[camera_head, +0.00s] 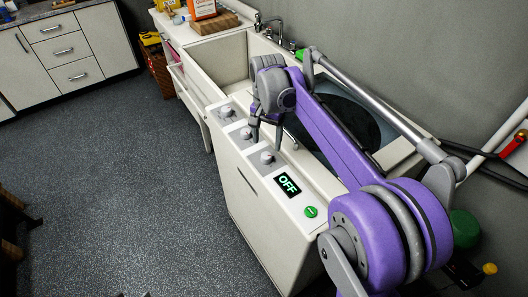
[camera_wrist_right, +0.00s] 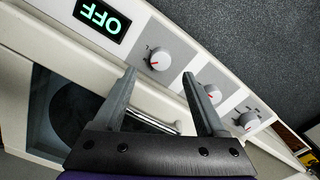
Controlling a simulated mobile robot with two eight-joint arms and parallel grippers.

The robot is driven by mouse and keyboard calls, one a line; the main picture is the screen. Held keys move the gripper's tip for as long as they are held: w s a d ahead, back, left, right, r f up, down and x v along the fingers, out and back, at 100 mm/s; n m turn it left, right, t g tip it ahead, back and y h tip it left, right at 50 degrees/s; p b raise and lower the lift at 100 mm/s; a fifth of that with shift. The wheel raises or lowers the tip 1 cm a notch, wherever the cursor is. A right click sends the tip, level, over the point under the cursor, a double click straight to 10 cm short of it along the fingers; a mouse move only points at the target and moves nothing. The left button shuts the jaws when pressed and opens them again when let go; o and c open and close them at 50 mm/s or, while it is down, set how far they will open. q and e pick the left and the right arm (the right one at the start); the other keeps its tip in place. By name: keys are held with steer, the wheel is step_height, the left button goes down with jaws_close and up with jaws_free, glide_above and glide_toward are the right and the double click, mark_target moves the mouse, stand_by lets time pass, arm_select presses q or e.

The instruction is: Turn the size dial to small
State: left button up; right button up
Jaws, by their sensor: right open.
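Three white-grey dials sit in a row on the control panel of a white machine: the far dial (camera_head: 225,112), the middle dial (camera_head: 246,133) and the near dial (camera_head: 267,157). In the wrist view the dial by the display (camera_wrist_right: 157,59), the middle one (camera_wrist_right: 211,94) and the last one (camera_wrist_right: 248,122) have small red marks. Their labels are too small to read, so I cannot tell which is the size dial. My right gripper (camera_head: 267,131) is open and empty near the dials. In the wrist view its fingertips (camera_wrist_right: 159,73) are apart, with the display-side dial just beyond them. My left gripper is not in view.
A display (camera_head: 287,185) reads OFF beside a green button (camera_head: 311,212). A dark round lid (camera_head: 350,122) lies behind the panel. A sink (camera_head: 222,60) adjoins the machine, near the wall.

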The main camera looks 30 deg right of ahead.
mark_target(266, 155)
steer(key=shift+f, duration=2.8)
jaws_close()
